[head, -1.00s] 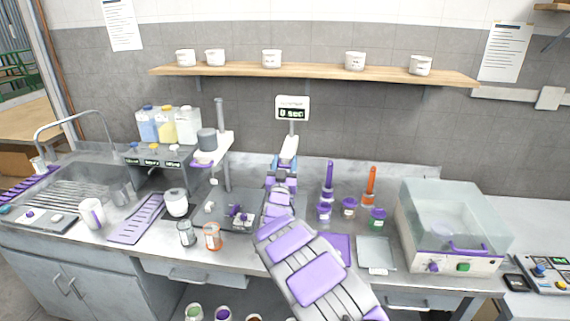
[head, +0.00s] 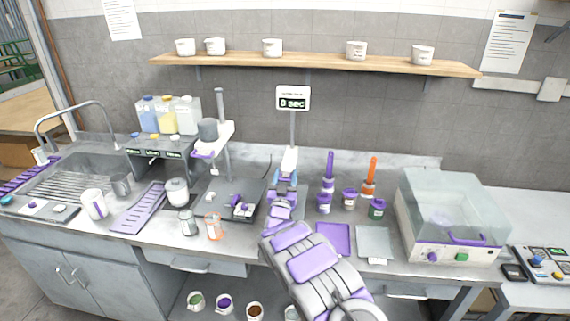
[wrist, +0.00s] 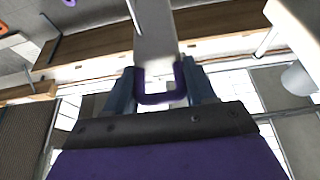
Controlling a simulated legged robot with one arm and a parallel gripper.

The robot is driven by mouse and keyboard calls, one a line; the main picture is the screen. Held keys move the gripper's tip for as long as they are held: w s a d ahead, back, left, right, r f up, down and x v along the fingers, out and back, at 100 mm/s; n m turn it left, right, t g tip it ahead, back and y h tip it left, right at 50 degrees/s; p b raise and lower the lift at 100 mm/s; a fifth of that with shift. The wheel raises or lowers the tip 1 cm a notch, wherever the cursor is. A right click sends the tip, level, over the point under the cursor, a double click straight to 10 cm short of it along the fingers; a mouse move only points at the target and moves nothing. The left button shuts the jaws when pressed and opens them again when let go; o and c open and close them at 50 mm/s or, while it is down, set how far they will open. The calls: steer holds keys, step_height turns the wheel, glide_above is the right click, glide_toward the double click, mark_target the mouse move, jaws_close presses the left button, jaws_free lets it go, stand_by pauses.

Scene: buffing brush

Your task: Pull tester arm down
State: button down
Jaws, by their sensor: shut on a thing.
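The tester is at the centre of the head view, with a sign-like display (head: 293,98) reading "0 sec" on a thin post. Its pale grey arm (head: 289,160) stretches from the post toward me. In the wrist view the pale bar (wrist: 155,35) ends in a purple U-shaped handle (wrist: 160,97). My gripper (head: 285,187) is at the near end of the arm. In the wrist view its blue-grey fingers (wrist: 161,88) flank the purple handle and are shut on it. My gripper hides the tester's lower part in the head view.
A dark plate (head: 222,192) with purple and grey parts lies left of my gripper. A stand with a grey cylinder (head: 207,130) is behind it. Purple and orange brushes (head: 369,172), small jars (head: 376,209) and a clear-lidded box (head: 450,205) are on the right. A shelf (head: 310,68) runs above.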

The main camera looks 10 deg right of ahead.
steer(key=shift+f, duration=1.3)
steer(key=c, duration=0.6)
jaws_free()
steer(key=p+v, duration=0.1)
steer(key=v, duration=0.6)
steer(key=shift+s+f, duration=0.15)
steer(key=shift+s, duration=0.1)
